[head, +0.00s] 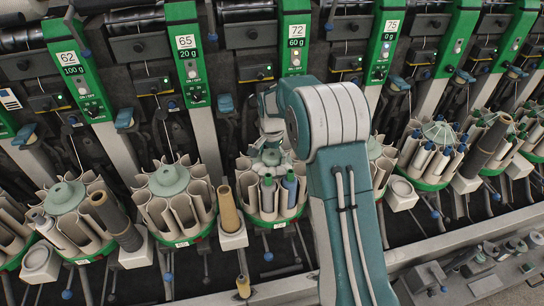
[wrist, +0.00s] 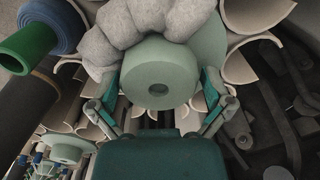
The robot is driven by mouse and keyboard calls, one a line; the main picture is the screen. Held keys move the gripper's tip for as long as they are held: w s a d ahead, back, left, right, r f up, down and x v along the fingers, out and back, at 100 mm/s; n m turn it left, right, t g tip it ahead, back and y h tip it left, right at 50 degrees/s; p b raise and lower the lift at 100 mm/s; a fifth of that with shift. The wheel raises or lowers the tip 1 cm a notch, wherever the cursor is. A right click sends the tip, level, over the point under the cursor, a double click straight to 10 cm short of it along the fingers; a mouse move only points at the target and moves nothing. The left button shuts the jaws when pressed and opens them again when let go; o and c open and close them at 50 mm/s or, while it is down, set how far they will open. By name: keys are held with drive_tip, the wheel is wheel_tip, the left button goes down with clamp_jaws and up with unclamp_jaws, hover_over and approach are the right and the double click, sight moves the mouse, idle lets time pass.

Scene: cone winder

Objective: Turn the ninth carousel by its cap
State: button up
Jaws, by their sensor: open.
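My gripper (head: 270,152) is above one carousel (head: 268,216) in the middle of the head view, largely hiding that carousel's top. In the wrist view the round pale green cap (wrist: 158,75), with a dark hole in its centre, lies between the two fingers of my open gripper (wrist: 160,100). One finger is at each side of the cap, with gaps visible, so neither appears to press on it. A grey lumpy mass (wrist: 145,28) overlaps the cap's far edge. I cannot read a number on this carousel.
Blue (wrist: 50,22) and green (wrist: 28,50) bobbins stand in the carousel's pockets. A brown tube (head: 229,208) stands to its left. Neighbouring carousels (head: 175,208) (head: 428,165) line the row. Machine panels (head: 190,65) rise behind.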

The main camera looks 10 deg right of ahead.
drive_tip(key=c, duration=1.1)
drive_tip(key=shift+o, duration=0.2)
drive_tip(key=shift+n, duration=0.3)
drive_tip(key=n, duration=0.5)
drive_tip(key=shift+f+n, duration=0.1)
drive_tip(key=shift+n, duration=0.2)
drive_tip(key=n, duration=1.1)
drive_tip(key=shift+n, duration=0.4)
drive_tip(key=n, duration=0.5)
drive_tip(key=shift+n, duration=0.4)
